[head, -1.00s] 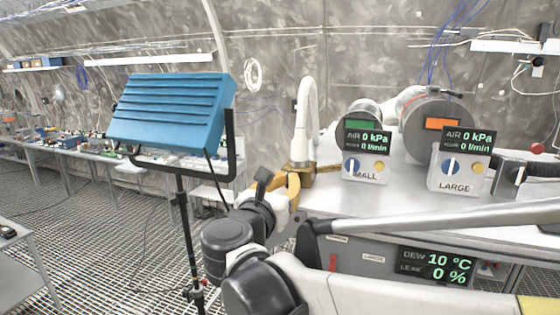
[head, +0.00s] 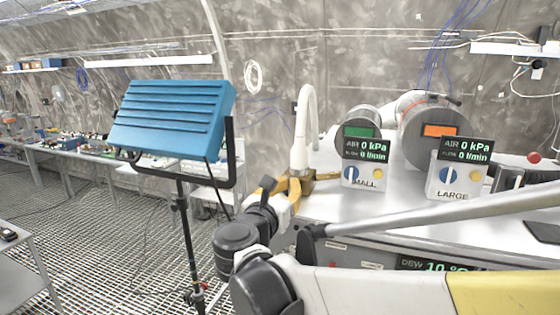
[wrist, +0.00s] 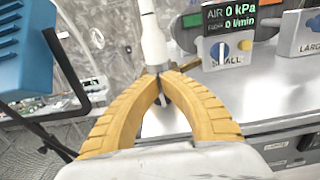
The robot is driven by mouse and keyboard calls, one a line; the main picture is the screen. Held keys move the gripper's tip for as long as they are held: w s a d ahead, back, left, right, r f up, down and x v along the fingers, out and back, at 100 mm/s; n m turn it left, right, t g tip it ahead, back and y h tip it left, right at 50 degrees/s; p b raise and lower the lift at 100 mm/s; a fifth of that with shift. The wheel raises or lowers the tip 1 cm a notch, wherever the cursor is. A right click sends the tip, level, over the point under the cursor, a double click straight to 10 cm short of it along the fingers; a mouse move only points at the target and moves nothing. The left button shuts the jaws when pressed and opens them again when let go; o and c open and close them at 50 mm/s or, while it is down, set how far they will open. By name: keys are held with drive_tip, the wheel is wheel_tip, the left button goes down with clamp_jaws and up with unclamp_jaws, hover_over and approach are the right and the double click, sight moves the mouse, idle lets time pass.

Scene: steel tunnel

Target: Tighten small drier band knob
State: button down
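The small drier (head: 360,118) is a grey cylinder with a green label, at the back of the white bench. Its "SMALL" panel (head: 364,176) has a blue dial, a yellow button and a display reading 0 kPa; it also shows in the wrist view (wrist: 227,52). I cannot clearly make out the band knob. My gripper (wrist: 159,74) has two yellow fingers that meet at the tips, with nothing clearly held. In the head view, my gripper (head: 297,186) is left of the small panel, near the foot of a white upright hose.
The white hose (head: 304,120) stands left of the small drier. The large drier (head: 425,140) and its "LARGE" panel (head: 452,182) stand to the right. A blue slatted panel (head: 172,117) on a black stand is left of my arm. The bench (head: 400,205) has bare surface in front.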

drive_tip(key=shift+x, duration=1.15)
drive_tip(key=shift+a+f+b, duration=0.1)
drive_tip(key=shift+a+b, duration=0.15)
drive_tip(key=shift+b, duration=1)
drive_tip(key=shift+w, duration=0.1)
drive_tip(key=shift+a+r, duration=0.15)
drive_tip(key=shift+r, duration=0.3)
drive_tip(key=v, duration=0.6)
